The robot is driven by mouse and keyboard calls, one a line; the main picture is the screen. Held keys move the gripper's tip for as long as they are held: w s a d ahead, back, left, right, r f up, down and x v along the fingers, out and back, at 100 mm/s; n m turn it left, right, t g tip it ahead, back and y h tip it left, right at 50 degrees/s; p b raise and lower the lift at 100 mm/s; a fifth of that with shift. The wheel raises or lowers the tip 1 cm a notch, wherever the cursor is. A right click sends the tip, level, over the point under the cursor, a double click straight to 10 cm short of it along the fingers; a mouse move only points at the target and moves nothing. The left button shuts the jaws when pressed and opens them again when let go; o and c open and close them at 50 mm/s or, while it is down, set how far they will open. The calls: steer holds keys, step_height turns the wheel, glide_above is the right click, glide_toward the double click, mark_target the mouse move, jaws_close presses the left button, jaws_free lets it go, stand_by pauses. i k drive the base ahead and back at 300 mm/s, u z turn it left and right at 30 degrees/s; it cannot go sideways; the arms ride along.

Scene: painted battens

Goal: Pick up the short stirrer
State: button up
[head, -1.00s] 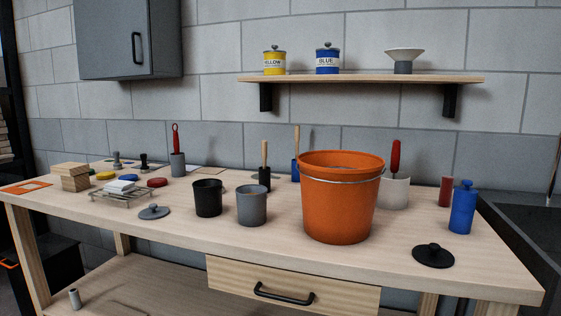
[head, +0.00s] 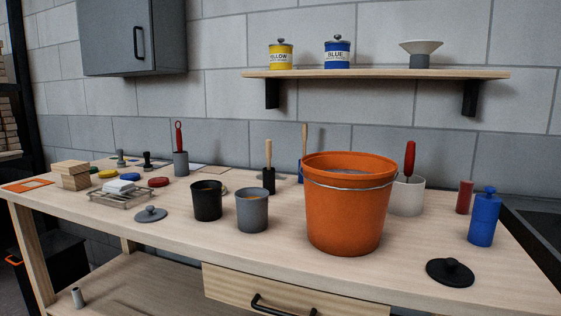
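Two upright wooden handles that look like stirrers stand near the wall. One wooden handle (head: 268,153) stands in a small black holder (head: 268,181). The other wooden handle (head: 304,138) reaches higher in the picture and stands at a blue holder (head: 300,171), mostly hidden behind the orange bucket (head: 345,212). I cannot tell for certain which one is the short stirrer. A red looped handle (head: 179,136) stands in a grey cup (head: 181,164), and a thick red handle (head: 410,160) stands in a white cup (head: 408,198). My gripper is not in view.
A black pot (head: 207,203) and a grey pot (head: 252,212) stand before the handles. A shelf (head: 380,74) with paint tins hangs above.

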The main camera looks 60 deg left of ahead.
mark_target(268, 142)
steer(key=k, duration=0.9)
steer(key=u, duration=1.75)
steer(key=i, duration=0.35)
steer(key=u, duration=0.1)
